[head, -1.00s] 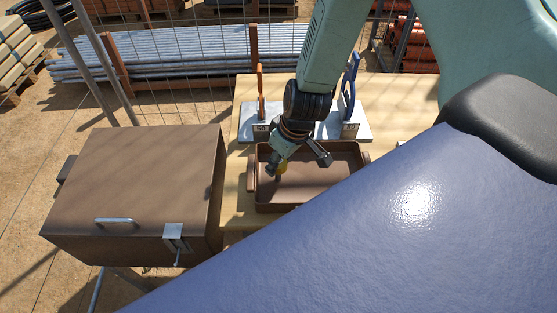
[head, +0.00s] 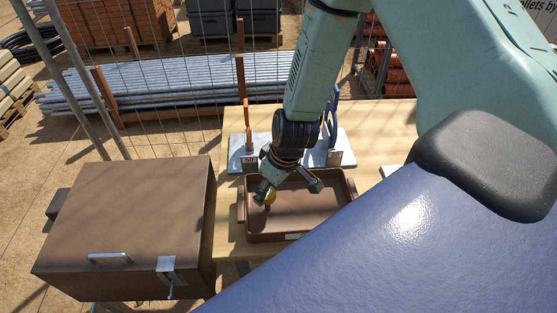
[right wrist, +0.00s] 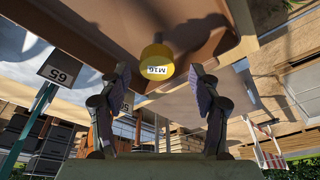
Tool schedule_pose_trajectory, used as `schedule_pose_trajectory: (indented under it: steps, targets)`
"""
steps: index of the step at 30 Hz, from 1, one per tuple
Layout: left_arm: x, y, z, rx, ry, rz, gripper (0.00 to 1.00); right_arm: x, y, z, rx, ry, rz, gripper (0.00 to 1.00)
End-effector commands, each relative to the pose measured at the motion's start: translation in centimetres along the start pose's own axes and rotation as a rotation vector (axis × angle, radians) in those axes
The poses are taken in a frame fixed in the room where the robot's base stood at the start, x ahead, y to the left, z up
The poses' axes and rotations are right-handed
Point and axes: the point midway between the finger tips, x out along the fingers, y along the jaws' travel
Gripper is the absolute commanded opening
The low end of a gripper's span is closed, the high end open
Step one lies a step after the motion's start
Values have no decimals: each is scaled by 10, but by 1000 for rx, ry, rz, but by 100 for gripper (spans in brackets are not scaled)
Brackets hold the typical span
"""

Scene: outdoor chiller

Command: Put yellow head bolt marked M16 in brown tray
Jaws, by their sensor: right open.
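The yellow head bolt (right wrist: 156,64) shows its round head with the label M16 toward the right wrist camera, between and beyond the open fingers. Its shank is mostly hidden behind the head. In the head view a bit of its yellow (head: 270,199) shows beside the left finger. My right gripper (head: 289,189) is open over the brown tray (head: 348,200). A gap shows between the bolt head and both fingers in the right wrist view (right wrist: 160,82). I cannot tell whether the bolt touches the tray floor. My left gripper is not in view.
The tray stands on a light wooden table (head: 228,222). Behind it are plates with upright orange (head: 247,126) and blue (head: 333,118) pieces and number labels. A closed brown box (head: 130,215) with a handle and latch stands left. Wire fencing and pipes (head: 180,82) lie beyond.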

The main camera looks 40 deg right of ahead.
Motion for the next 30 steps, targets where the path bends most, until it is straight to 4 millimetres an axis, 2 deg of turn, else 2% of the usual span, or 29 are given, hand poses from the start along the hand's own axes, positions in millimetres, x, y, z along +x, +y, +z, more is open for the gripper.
schedule_pose_trajectory:
  steps: [1,11,15,30]
  targets:
    - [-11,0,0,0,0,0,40,-10,0,-1,1,-1,-1,63]
    - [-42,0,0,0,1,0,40,-43,0,-1,3,-1,0,63]
    - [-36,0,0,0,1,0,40,-48,1,0,5,1,3,63]
    - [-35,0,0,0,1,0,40,-79,1,-1,6,3,4,63]
